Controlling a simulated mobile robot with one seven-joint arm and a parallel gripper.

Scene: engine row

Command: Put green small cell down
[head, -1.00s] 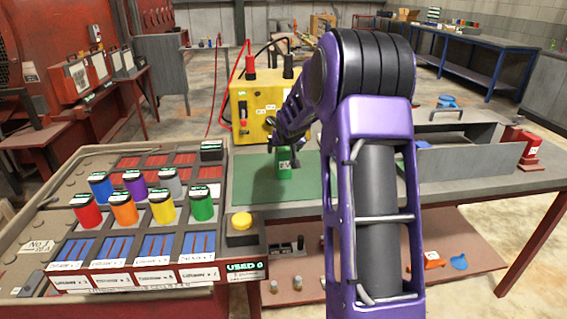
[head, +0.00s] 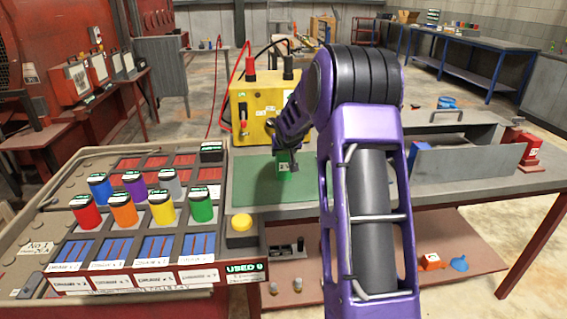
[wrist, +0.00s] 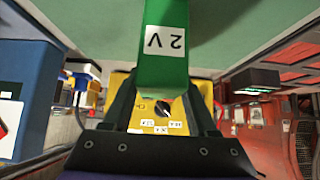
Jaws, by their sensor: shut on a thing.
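My gripper (head: 286,163) is shut on the green small cell (head: 286,174), above or at the green mat (head: 250,188) on the bench. The wrist view shows the cell (wrist: 163,70) between the two dark fingers, with a white "2 V" label. The cell's far end lies against the green mat in that view. I cannot tell whether it touches the mat or hangs just above it.
A yellow tester box (head: 255,110) with red and black leads stands behind the mat. A tray (head: 55,225) of coloured cylinders is at the left, with a yellow button (head: 241,222) beside it. A grey open box (head: 465,160) stands at the right.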

